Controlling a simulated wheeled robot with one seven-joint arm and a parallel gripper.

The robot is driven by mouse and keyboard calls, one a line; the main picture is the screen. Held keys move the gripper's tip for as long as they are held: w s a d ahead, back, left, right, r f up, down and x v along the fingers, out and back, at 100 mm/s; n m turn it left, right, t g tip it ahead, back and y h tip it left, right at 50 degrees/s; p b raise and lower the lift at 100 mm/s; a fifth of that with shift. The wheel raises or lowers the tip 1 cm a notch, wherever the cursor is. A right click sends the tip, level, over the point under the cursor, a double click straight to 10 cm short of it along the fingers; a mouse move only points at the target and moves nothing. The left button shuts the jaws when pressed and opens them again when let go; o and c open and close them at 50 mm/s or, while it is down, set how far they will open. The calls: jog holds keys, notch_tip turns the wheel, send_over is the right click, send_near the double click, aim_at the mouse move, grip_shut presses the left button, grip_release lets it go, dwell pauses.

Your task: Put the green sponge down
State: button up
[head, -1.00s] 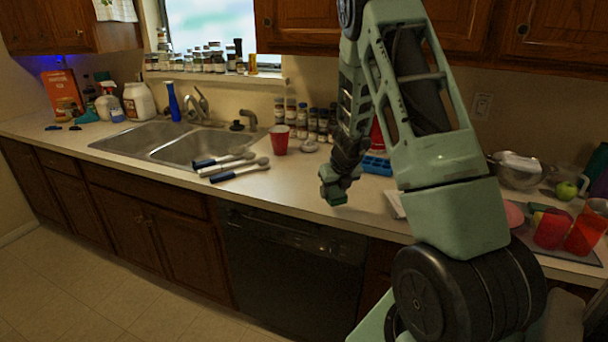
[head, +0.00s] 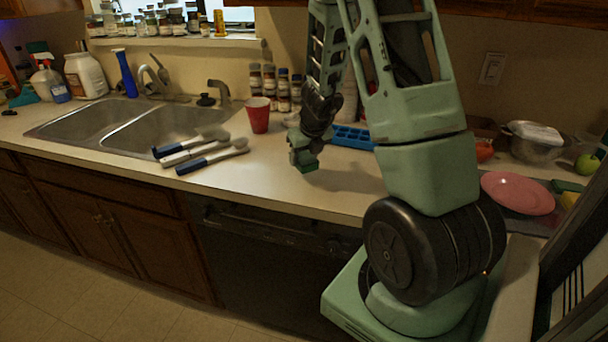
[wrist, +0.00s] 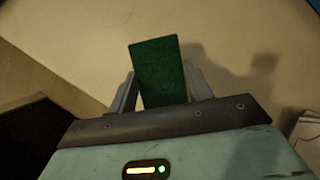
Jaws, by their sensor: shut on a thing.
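The green sponge (wrist: 157,72) is a dark green block between the two fingers of my gripper (wrist: 158,90) in the wrist view. My gripper is shut on it. In the head view, my gripper (head: 304,158) hangs over the counter (head: 270,188) near its front edge, with the sponge (head: 306,166) small at its tip. In the wrist view, a shadow falls on the counter to the right of the sponge. I cannot tell exactly how high the sponge is above the surface.
A red cup (head: 258,115), brushes with dark handles (head: 197,155) and the sink (head: 165,128) are to the left. A pink plate (head: 517,193) and a pot (head: 535,145) are on the right.

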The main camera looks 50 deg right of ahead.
aim_at(307, 161)
jog(key=shift+f+b, duration=1.4)
jog(key=shift+f, duration=0.5)
jog(key=shift+f, duration=0.2)
jog(key=o, duration=0.9)
